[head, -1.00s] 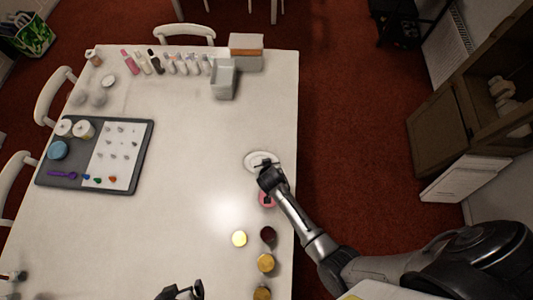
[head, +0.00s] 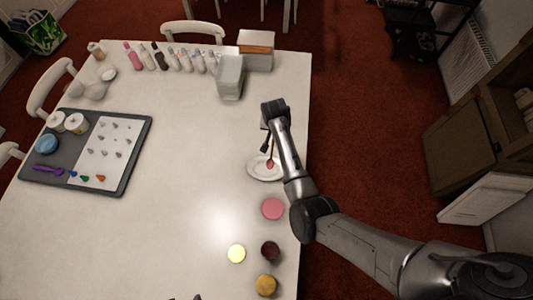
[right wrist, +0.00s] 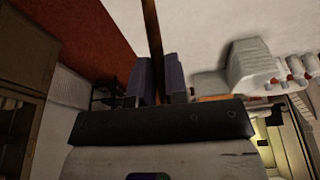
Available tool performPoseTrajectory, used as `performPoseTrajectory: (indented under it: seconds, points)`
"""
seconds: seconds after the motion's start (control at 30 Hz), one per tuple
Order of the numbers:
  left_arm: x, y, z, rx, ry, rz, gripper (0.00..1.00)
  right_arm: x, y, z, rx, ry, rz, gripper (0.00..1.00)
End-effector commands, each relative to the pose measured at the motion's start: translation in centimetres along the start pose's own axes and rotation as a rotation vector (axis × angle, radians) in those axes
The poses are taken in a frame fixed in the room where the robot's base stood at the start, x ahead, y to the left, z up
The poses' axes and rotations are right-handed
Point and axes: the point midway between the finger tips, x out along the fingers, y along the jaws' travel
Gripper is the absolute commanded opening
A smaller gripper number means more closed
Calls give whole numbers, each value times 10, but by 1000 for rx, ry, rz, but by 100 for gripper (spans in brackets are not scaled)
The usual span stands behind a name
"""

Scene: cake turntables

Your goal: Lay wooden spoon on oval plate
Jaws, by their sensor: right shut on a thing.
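The white oval plate (head: 255,174) lies near the table's right edge in the head view. My right gripper (head: 266,147) is at the plate's far side, shut on the wooden spoon (head: 270,163). The spoon's reddish-brown end shows over the plate; I cannot tell whether it touches it. In the right wrist view the spoon's brown handle (right wrist: 153,35) runs up from between the two fingers (right wrist: 157,80). Only a dark tip of my left gripper (head: 185,298) shows at the bottom edge of the head view.
Bottles, a grey holder (head: 230,80) and a box (head: 256,52) line the far side. The table's middle is clear.

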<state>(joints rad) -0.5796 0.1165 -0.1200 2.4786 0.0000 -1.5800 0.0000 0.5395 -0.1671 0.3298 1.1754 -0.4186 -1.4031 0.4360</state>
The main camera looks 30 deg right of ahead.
Motion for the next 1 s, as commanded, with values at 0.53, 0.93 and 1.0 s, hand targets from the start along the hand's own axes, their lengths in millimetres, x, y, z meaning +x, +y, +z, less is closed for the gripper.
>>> performPoseTrajectory:
  seconds: [0.53,0.93,1.0]
  points:
    - [80,0,26,7,-1,-6,97,157,105,36,917,-288,117,0]
    - [79,4,25,-3,2,2,97,162,91,97,1487,-466,-21,0]
    - [79,4,25,-3,2,3,97,162,91,97,1526,-489,-50,0]
